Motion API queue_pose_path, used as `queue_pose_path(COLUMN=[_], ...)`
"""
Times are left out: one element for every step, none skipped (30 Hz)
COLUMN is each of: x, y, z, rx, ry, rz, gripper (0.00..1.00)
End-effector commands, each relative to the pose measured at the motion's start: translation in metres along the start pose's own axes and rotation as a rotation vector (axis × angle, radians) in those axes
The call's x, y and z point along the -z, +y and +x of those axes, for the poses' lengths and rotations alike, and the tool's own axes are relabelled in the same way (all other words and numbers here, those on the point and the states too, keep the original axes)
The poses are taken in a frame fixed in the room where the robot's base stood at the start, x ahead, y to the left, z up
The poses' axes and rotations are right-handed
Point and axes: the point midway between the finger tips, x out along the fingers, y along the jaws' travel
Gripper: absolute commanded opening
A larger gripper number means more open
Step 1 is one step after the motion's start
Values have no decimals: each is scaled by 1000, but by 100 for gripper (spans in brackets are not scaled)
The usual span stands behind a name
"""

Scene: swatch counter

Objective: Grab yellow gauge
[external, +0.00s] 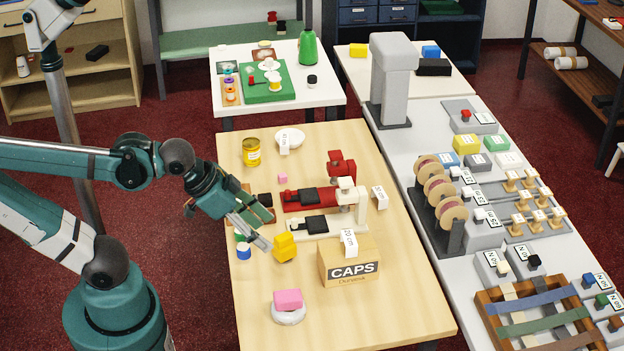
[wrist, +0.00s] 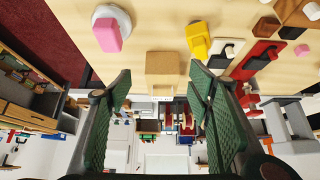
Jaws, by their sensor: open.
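The yellow gauge (external: 285,248), a small blocky yellow piece with a narrower top, stands on the wooden table left of the white clamp-like tool. In the wrist view the yellow gauge (wrist: 198,42) is above and near the right finger, outside the gap between the fingers. My gripper (external: 250,230) is open and empty, tilted down toward the table just left of the gauge in the external view. In the wrist view my gripper (wrist: 160,80) frames the cardboard box between its fingertips. I cannot tell its exact height above the table.
The CAPS box (external: 348,268) stands right of the gauge. A pink block (external: 288,299) on a white round base is in front. White (external: 325,224) and red (external: 305,202) clamp-like tools lie behind. A blue-and-white cap (external: 244,251) is close on the left.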

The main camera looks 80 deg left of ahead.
Motion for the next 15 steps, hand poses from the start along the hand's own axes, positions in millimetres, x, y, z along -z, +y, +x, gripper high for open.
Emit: queue_pose_path(x=[1,2,3,4,5,6,7,9,11,12,13,15,16,18,19], y=[0,-1,-2,-2,-3,-4,-4,-5,-7,-8,-9,-10,-11,-13,-14], z=[0,0,0,0,1,2,2,3,4,4,5,7,8,9,10], rx=[1,1,2,3,3,4,5,5,6,7,7,7,7,7,6], ry=[-3,-5,-9,-13,-17,-24,-31,-37,-46,-54,-62,-74,-82,-91,-104], rz=[5,9,16,24,32,44,55,67,85,98,114,134,151,167,189], gripper=[51,51,51,51,51,51,51,51,51,51,51,51,51,51,51])
